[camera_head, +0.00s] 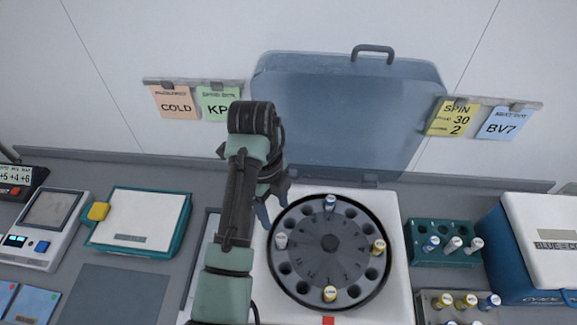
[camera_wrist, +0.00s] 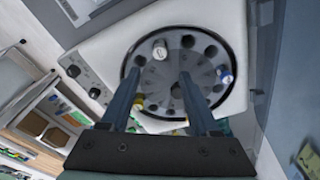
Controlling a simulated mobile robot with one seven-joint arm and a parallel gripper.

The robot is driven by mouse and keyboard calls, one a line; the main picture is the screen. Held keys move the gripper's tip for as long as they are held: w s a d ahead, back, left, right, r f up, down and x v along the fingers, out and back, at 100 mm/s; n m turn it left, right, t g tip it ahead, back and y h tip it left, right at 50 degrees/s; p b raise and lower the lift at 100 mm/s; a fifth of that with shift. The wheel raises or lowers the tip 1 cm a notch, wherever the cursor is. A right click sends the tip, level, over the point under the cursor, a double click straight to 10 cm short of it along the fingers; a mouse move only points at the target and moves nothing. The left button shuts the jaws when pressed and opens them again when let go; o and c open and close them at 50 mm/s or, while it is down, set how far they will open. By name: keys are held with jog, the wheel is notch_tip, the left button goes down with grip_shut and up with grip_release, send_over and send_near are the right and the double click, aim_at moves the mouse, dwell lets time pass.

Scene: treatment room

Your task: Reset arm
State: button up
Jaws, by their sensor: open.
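My gripper (camera_head: 272,212) is at the left edge of the centrifuge rotor in the head view, with its fingers pointing down. In the wrist view my gripper (camera_wrist: 158,85) shows two blue fingers spread apart with nothing between them. The round dark rotor (camera_head: 330,243) has numbered slots and sits in a white centrifuge (camera_head: 395,300) with its blue see-through lid (camera_head: 345,115) raised. Capped tubes stand in several slots: a blue-capped one (camera_head: 330,202), a white-capped one (camera_head: 281,241) and yellow-capped ones (camera_head: 330,294). My arm hides part of the centrifuge's left side.
On the right stand a teal tube rack (camera_head: 425,257), a grey rack (camera_head: 434,307) and a blue-and-white box (camera_head: 545,240). On the left are a teal-edged white box (camera_head: 140,215) and a device with a screen (camera_head: 45,225). Note cards hang on wall rails. A grey mat (camera_head: 115,295) is bare.

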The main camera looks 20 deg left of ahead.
jog(key=w+d+r+n+t+y, duration=0.1)
jog(key=w+d+r+n+t, duration=0.55)
jog(key=w+r, duration=0.2)
jog(key=w+d+r+n+t, duration=0.1)
jog(key=d+r+n+t, duration=0.25)
jog(key=r, duration=0.35)
jog(key=w+d+r+n+t, duration=0.1)
jog(key=d+r+n+t, duration=0.3)
jog(key=r, duration=0.3)
jog(key=s+r+n+t+b, duration=0.2)
jog(key=s+r+t, duration=0.2)
jog(key=r, duration=0.5)
jog(key=s+d+r+n+t+b, duration=0.1)
jog(key=s+r+n+t+b, duration=0.1)
jog(key=s+r+t, duration=0.3)
jog(key=s+r+n+t+b, duration=0.2)
jog(key=s+r+t+b, duration=0.2)
jog(key=r, duration=0.9)
jog(key=s, duration=0.3)
jog(key=shift+d+r+n+t, duration=0.15)
jog(key=shift+d+n+t, duration=0.15)
jog(key=shift+t, duration=0.1)
